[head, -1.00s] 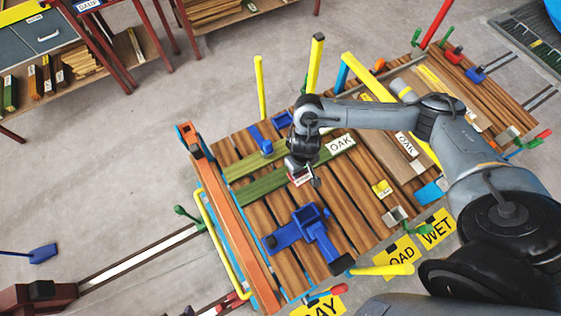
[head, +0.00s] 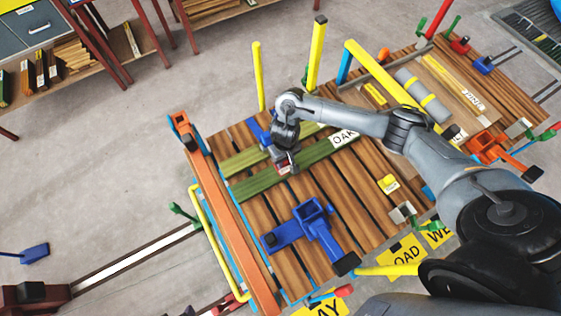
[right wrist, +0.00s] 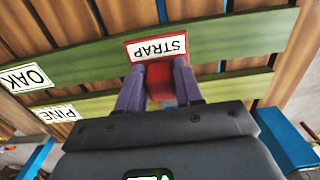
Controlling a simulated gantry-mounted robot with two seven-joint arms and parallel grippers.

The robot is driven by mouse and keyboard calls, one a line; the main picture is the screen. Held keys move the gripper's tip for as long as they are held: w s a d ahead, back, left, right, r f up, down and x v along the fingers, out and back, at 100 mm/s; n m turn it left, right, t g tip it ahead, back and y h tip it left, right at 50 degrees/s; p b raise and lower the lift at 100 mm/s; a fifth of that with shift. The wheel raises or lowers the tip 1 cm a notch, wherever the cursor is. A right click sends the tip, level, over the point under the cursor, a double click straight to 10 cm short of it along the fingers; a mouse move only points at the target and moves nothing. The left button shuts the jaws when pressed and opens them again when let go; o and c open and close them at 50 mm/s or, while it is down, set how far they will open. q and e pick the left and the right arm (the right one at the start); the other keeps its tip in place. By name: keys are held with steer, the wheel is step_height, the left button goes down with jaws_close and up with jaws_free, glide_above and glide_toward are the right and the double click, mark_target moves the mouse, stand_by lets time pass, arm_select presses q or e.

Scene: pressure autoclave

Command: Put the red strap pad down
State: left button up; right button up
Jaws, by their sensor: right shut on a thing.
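The red strap pad (right wrist: 160,80) has a white label reading STRAP with a red border. My right gripper (right wrist: 160,92) is shut on it, with one finger on each side. In the right wrist view the pad lies over the green board labelled OAK (right wrist: 100,63); I cannot tell whether it touches the wood. In the head view my right gripper (head: 285,165) and a bit of the pad (head: 284,169) show over the green boards, mostly hidden by the gripper. The OAK board (head: 262,184) is there too. My left gripper is not in view.
A second green board (right wrist: 93,106), labelled PINE, lies alongside. A blue clamp (head: 283,234) sits on the brown planks in front, and another blue clamp (head: 256,131) behind. A yellow block (head: 388,184) and an orange clamp (head: 494,148) are to the right. Yellow posts (head: 316,55) rise at the back.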

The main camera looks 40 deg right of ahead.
steer(key=shift+w+a+f+b, duration=0.3)
steer(key=shift+w+f, duration=0.2)
steer(key=shift+w, duration=0.25)
step_height(320, 180, down, 4)
steer(key=b, duration=0.3)
steer(key=shift+d, duration=0.1)
steer(key=o, duration=1)
steer(key=shift+f, duration=0.1)
